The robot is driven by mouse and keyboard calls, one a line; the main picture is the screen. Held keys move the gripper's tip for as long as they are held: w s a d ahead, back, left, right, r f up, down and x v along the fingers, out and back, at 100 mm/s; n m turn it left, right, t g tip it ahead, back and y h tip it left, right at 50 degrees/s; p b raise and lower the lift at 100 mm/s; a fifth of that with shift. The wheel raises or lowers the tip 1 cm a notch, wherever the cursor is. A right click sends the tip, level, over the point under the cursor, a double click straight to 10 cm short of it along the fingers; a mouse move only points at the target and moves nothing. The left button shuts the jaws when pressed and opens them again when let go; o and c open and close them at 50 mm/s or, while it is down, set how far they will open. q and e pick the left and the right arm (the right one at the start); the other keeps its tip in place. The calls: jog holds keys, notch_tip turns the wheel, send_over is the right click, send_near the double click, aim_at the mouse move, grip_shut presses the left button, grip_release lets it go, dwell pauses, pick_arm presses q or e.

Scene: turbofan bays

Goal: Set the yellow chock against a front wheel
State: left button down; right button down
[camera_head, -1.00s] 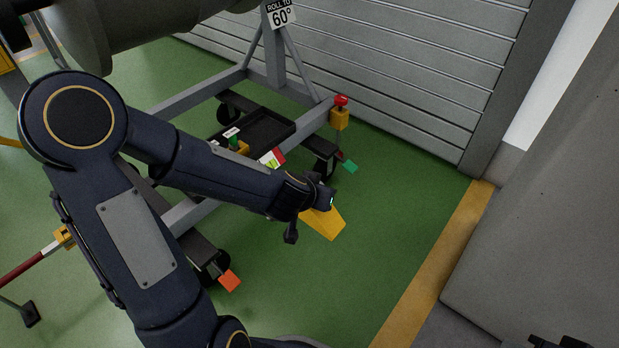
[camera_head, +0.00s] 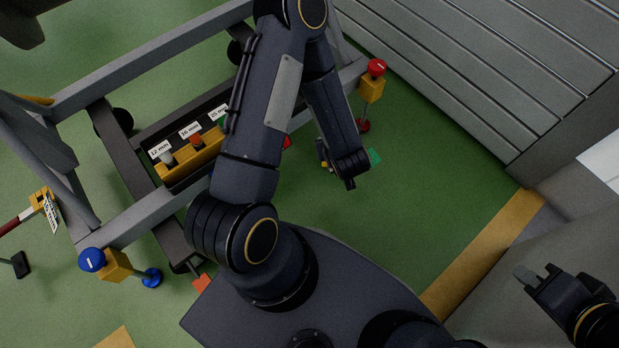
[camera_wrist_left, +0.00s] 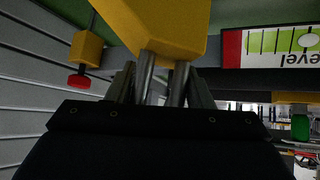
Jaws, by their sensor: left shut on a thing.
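The yellow chock (camera_wrist_left: 155,25) fills the top middle of the left wrist view. My left gripper (camera_wrist_left: 163,72) is shut on it. In the head view my left arm hides most of that gripper and the chock; only a small bit of yellow shows beside the wrist. The gripper is low by the stand's corner with the green flag (camera_head: 375,157); the wheel there is hidden, so contact cannot be told. The other near corner has a dark wheel (camera_head: 186,264) by an orange flag (camera_head: 201,284). My right gripper (camera_head: 539,272) is open and empty at the right.
The grey stand frame (camera_head: 150,210) carries a tray with a yellow block of labelled knobs (camera_head: 190,155). A red-knobbed jack (camera_head: 372,85) and a blue-knobbed jack (camera_head: 115,265) stand at its corners. A slatted wall (camera_head: 480,70) is behind. Green floor (camera_head: 430,190) is free at right.

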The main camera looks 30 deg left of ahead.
pick_arm(q)
jog(key=s+a+f+n+g+y, duration=0.1)
jog(key=s+a+f+n+g, duration=0.25)
jog(key=s+f, duration=0.45)
jog(key=s+a+f+n+g+y, duration=0.25)
jog(key=s+f+n, duration=0.25)
jog(key=s+f, duration=0.25)
jog(key=shift+t+h, duration=0.4)
jog(key=shift+h, duration=0.05)
jog(key=w+a+f+b, duration=0.1)
jog(key=w+f+b, duration=0.2)
jog(key=w+f, duration=0.1)
jog(key=w+a+f+b, duration=0.2)
jog(key=w+f+b, duration=0.1)
jog(key=w+f, duration=0.2)
jog(key=w+a+f+b, duration=0.1)
jog(key=w+f+b, duration=0.1)
jog(key=w+f, duration=0.2)
jog(key=shift+w+a+f+b, duration=0.15)
jog(key=shift+a+f+b, duration=0.1)
jog(key=shift+b, duration=0.15)
jog(key=shift+r, duration=0.15)
jog(key=c, duration=0.7)
grip_release()
